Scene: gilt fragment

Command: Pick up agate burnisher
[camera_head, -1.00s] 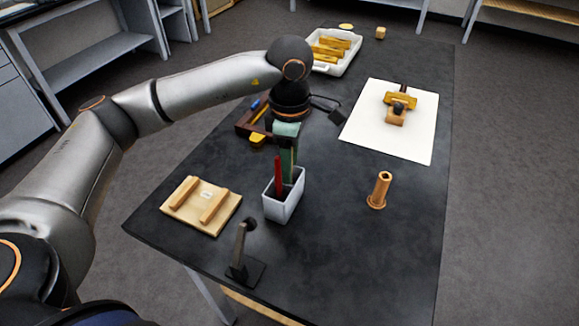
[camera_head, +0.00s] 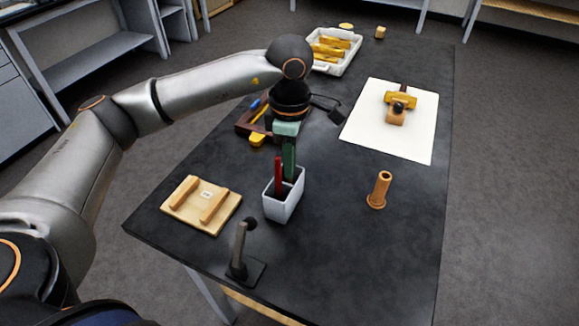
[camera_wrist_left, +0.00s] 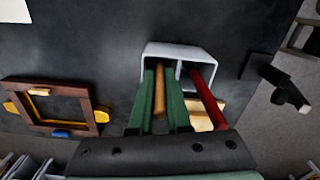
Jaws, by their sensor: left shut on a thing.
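The agate burnisher (camera_wrist_left: 160,92) appears to be the orange-brown handle between my left gripper's green fingers in the left wrist view. It stands in a compartment of the white divided holder (camera_head: 284,204), which also shows in the wrist view (camera_wrist_left: 180,50). My left gripper (camera_head: 289,168) points down into the holder and is shut on this handle. In the head view the fingers hide the handle. A red stick (camera_head: 278,174) stands in the other compartment, beside the gripper; it also shows in the wrist view (camera_wrist_left: 206,100). My right gripper is out of view.
A wooden board with two rails (camera_head: 201,205) lies left of the holder. A dark stand (camera_head: 243,262) is in front, a wooden cylinder (camera_head: 379,190) to the right. A brown frame (camera_wrist_left: 50,110) lies behind the gripper. A white sheet (camera_head: 385,135) and white tray (camera_head: 335,65) are farther back.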

